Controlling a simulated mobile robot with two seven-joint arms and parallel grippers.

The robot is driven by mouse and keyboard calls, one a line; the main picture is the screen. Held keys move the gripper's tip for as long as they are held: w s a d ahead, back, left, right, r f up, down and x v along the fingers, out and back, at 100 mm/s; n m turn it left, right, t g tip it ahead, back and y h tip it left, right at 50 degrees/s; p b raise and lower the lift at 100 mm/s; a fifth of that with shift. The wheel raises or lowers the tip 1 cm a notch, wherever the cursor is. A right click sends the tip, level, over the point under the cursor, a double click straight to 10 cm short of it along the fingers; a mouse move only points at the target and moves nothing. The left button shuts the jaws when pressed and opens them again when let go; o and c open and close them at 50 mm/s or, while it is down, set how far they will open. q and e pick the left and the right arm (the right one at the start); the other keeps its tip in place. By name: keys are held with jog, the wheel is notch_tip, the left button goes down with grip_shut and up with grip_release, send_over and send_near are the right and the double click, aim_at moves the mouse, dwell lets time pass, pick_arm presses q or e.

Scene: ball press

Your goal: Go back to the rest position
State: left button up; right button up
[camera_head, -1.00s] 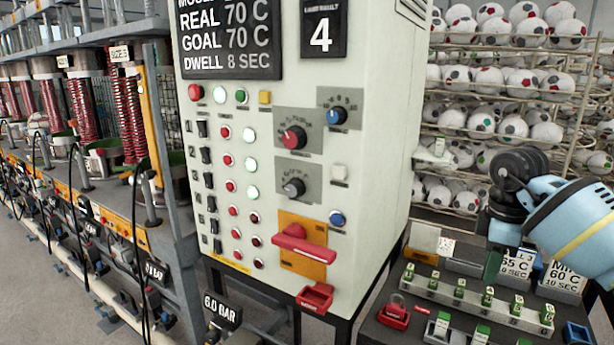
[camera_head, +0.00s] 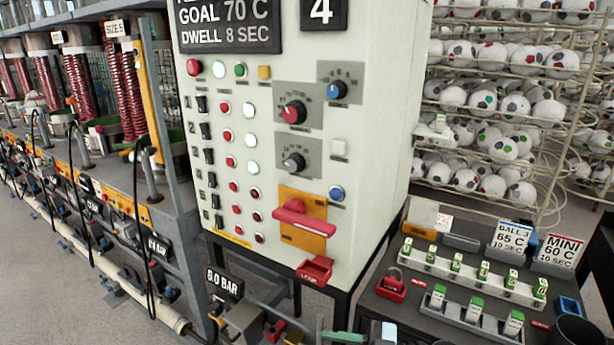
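Neither of my grippers shows in the head view. The white control cabinet (camera_head: 370,130) stands in the middle. Its display (camera_head: 230,28) reads goal 70 C and dwell 8 sec, and a black plate (camera_head: 322,10) shows a 4. A red handle (camera_head: 303,218) lies across an orange plate on the front. Below it is a red lockout piece (camera_head: 315,270). Two round knobs (camera_head: 294,112) and a blue-capped knob (camera_head: 337,90) are on grey plates.
Presses with red springs (camera_head: 125,95) line the left. Racks of balls (camera_head: 490,100) stand at the back right. A dark table (camera_head: 385,310) at the lower right bears tag rows (camera_head: 470,268), a red padlock (camera_head: 391,285) and two signs (camera_head: 510,236). Grey floor shows at the left.

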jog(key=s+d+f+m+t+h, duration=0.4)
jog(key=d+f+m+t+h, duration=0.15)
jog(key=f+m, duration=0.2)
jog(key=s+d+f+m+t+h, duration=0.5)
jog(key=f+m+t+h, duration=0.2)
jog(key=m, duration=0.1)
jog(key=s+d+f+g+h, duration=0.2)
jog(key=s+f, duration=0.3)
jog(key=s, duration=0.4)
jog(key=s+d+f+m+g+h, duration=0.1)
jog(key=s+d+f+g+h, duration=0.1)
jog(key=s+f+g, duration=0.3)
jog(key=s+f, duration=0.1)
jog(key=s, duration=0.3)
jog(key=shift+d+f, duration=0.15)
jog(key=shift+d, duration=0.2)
